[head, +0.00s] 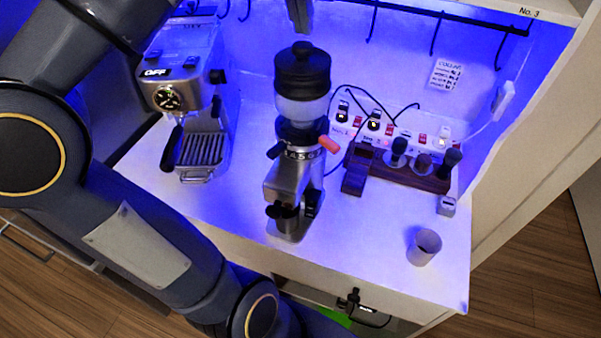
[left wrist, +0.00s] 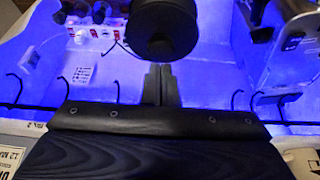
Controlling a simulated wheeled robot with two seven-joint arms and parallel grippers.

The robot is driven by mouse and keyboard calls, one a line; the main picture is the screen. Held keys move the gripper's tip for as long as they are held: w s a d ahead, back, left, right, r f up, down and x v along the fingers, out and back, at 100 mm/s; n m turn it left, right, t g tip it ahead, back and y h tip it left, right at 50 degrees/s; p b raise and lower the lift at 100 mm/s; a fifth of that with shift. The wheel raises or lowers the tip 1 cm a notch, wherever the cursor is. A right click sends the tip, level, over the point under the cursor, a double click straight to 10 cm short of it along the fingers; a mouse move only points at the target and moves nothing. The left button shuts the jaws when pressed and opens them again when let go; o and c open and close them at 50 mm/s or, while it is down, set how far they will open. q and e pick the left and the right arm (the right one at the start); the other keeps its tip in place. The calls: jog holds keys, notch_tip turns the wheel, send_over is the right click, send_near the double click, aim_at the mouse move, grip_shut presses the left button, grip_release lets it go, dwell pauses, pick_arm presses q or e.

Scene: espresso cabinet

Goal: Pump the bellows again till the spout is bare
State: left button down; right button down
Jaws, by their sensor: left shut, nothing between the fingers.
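The bellows (head: 302,70), black and round-topped, sits upright on top of the silver grinder (head: 293,178) in the head view. In the left wrist view the round black top of the bellows (left wrist: 163,28) is just beyond my fingertips. My left gripper (head: 299,20) hangs above and behind the bellows at the top edge of the head view. Its fingers (left wrist: 160,84) are shut and empty. I cannot tell any contact with the bellows. The grinder's spout area faces the front, with a dark cup (head: 284,215) below it. Any grounds there are too small to tell. My right gripper is out of view.
An espresso machine (head: 185,95) stands to the left. A dark wooden rack (head: 400,172) with tools and a switch panel (head: 385,128) are to the right. A small cup (head: 424,247) stands at the front right. A hook rail (head: 450,17) runs along the back. The counter's front right is mostly free.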

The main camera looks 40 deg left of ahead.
pick_arm(q)
jog(key=shift+f+b, duration=0.95)
jog(key=shift+f, duration=0.4)
dwell(0.5)
notch_tip(320, 180, up, 7)
jog(key=p, duration=0.7)
jog(key=shift+r, duration=0.1)
dwell(0.4)
dwell(0.9)
